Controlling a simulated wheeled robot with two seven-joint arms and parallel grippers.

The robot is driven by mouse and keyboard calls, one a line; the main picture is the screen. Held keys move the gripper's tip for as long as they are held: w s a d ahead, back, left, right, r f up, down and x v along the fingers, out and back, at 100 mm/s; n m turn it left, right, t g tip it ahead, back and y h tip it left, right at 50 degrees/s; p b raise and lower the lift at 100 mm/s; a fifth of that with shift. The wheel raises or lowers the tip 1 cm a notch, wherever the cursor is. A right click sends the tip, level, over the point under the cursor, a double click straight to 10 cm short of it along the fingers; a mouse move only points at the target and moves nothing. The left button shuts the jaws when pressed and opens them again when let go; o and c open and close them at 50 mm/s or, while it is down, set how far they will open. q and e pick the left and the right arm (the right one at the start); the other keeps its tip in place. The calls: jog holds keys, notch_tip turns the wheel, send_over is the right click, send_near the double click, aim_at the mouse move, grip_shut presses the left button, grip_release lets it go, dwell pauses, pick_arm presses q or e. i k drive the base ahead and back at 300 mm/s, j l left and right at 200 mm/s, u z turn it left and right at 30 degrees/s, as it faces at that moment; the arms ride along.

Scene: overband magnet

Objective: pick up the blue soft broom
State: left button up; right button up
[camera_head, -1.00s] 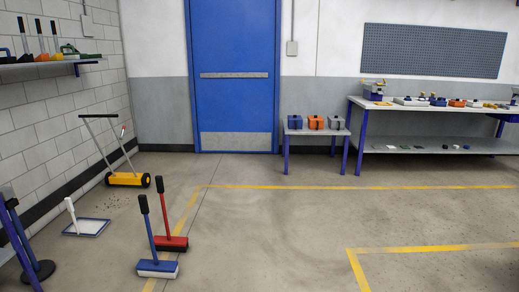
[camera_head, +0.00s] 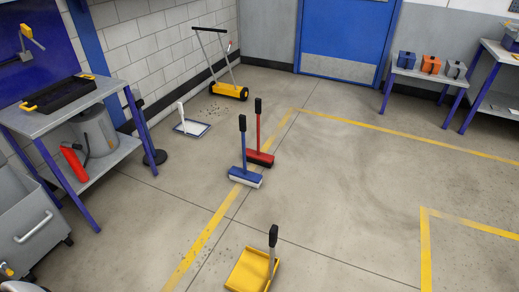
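The blue soft broom (camera_head: 244,175) stands upright on the floor near the middle of the head view. It has a blue handle with a black grip and a blue head with pale bristles. A red broom (camera_head: 260,155) stands upright just behind it and to the right.
A yellow dustpan (camera_head: 250,272) with an upright handle is on the floor at the front. A blue-rimmed white pan (camera_head: 192,128) and a yellow wheeled magnet sweeper (camera_head: 229,92) are farther back. A workbench (camera_head: 62,118) and grey cart (camera_head: 30,225) stand left.

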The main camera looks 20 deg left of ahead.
aim_at(242, 176)
jog(key=u, duration=0.7)
jog(key=k+l, duration=0.15)
jog(key=k, duration=0.1)
